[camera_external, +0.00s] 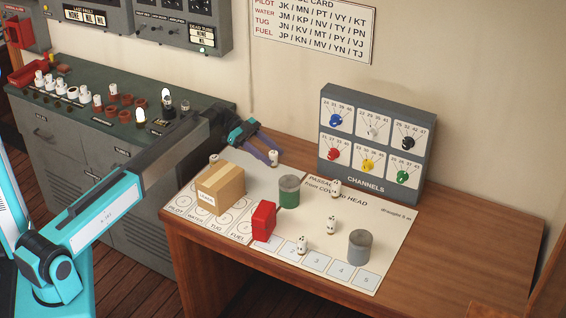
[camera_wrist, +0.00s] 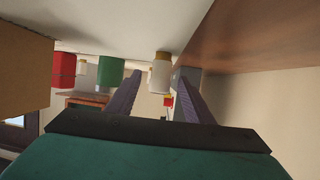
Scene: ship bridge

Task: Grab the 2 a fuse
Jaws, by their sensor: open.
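My gripper (camera_external: 268,148) is open over the back edge of the desk, its two purple fingers apart. A small white fuse (camera_external: 273,158) stands upright by the fingertips. In the wrist view a white fuse with a tan end (camera_wrist: 160,75) shows between the fingertips of my gripper (camera_wrist: 163,86); I cannot tell whether either finger touches it. Other white fuses stand on the desk sheet: one at the back left (camera_external: 214,159), one below the channels panel (camera_external: 336,188), one near the middle (camera_external: 331,226) and one near the numbered squares (camera_external: 302,245). Their ratings are too small to read.
A cardboard box (camera_external: 221,188), a green-banded cylinder (camera_external: 289,191), a red block (camera_external: 263,221) and a grey cylinder (camera_external: 359,246) stand on the sheet. The channels panel (camera_external: 366,184) rises at the back. More fuses sit on the left console (camera_external: 108,137). The desk's right side is clear.

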